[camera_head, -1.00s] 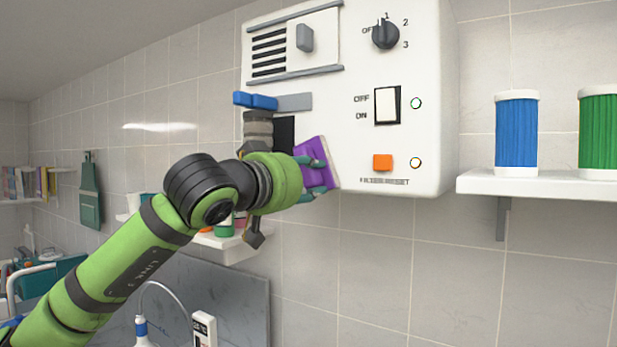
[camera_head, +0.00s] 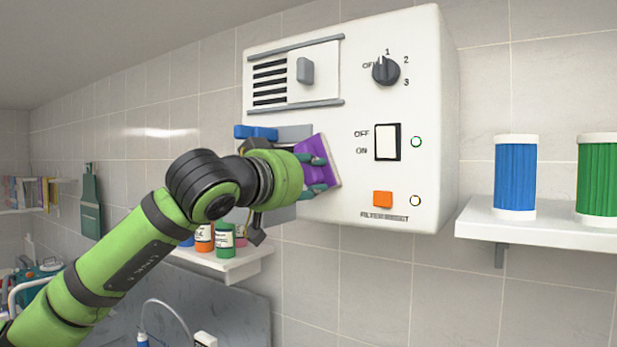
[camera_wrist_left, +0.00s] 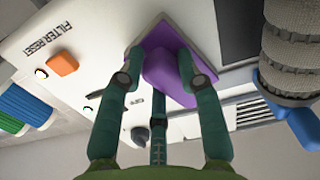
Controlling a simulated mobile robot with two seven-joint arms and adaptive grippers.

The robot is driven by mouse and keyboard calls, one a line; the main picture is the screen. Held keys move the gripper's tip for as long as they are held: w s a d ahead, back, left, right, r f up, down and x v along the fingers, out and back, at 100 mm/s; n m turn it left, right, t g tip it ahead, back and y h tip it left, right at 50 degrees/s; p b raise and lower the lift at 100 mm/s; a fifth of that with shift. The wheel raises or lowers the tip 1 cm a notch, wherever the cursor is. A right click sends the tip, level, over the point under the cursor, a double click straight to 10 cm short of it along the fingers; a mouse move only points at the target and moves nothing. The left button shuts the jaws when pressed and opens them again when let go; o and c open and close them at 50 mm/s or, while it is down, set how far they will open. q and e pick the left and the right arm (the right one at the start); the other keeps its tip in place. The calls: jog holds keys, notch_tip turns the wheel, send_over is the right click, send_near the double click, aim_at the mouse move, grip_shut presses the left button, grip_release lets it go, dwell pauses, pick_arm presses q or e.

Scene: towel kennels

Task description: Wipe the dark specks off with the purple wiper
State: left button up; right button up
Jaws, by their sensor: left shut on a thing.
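The purple wiper (camera_head: 316,150) has a pale pad edge and is tilted against the lower left part of the white wall unit's front (camera_head: 350,85). My left gripper (camera_head: 316,175) is shut on the wiper, with teal fingers around its body. In the left wrist view the wiper (camera_wrist_left: 160,45) lies between the fingers of the left gripper (camera_wrist_left: 160,78), close to the white panel. I cannot make out any dark specks; the wiper and arm hide part of the panel. My right gripper is not in view.
The unit carries a dark knob (camera_head: 386,71), a rocker switch (camera_head: 387,142) and an orange button (camera_head: 383,199) right of the wiper. A blue pipe handle (camera_head: 256,132) is at its left. A shelf (camera_head: 540,228) holds blue and green filters. Small bottles stand on a lower shelf (camera_head: 235,262).

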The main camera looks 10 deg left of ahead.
pick_arm(q)
jog(key=shift+f+b, duration=2.7)
jog(key=shift+f, duration=0.45)
jog(key=shift+r, duration=0.1)
jog(key=b+v, duration=0.2)
jog(key=v, duration=0.4)
jog(key=shift+b, duration=0.4)
